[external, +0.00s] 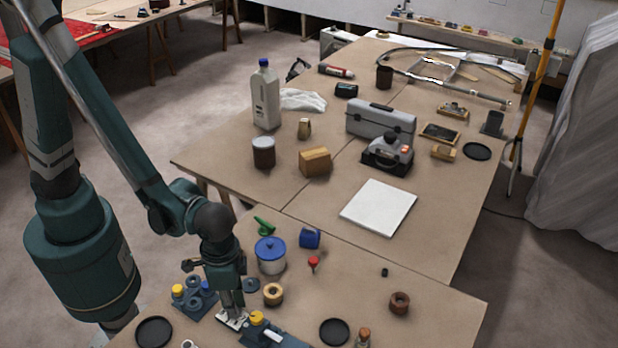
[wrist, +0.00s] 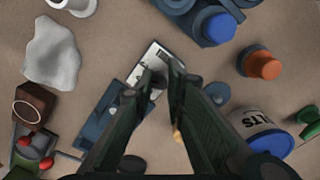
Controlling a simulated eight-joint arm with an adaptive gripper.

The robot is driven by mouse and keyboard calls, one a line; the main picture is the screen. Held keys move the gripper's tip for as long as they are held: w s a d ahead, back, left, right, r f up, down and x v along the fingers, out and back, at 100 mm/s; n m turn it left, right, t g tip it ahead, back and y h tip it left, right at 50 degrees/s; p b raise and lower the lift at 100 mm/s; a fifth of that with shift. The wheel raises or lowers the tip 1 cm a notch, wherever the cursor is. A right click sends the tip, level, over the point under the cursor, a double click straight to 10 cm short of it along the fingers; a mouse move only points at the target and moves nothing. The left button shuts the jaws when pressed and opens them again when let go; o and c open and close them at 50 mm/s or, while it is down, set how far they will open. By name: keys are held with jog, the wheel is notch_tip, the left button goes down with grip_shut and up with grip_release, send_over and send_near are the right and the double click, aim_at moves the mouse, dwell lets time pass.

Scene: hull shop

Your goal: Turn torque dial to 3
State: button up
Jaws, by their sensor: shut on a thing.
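A white plate with dark markings (external: 231,321) lies at the front of the near table, beside a blue fixture (external: 292,341). My gripper (external: 231,308) points down over this plate. In the wrist view, the white plate (wrist: 148,60) shows just past my fingertips (wrist: 163,82), and part of the blue fixture (wrist: 93,127) shows to their lower left. The fingers are closed in on a small thing at the plate, taken as the torque dial. The fingers hide it, so its setting cannot be read.
A blue block with rings (external: 193,301) stands left of my gripper. A wooden ring (external: 273,294) and a white pot with a blue lid (external: 271,262) stand close on the right. A black dish (external: 334,332) lies farther right. The table's right side is mostly clear.

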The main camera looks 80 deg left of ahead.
jog(key=shift+m+b, duration=0.6)
jog(key=shift+m, duration=1.4)
jog(key=o, duration=0.9)
jog(key=shift+r, duration=0.15)
notch_tip(320, 180, up, 12)
jog(key=shift+a, duration=0.15)
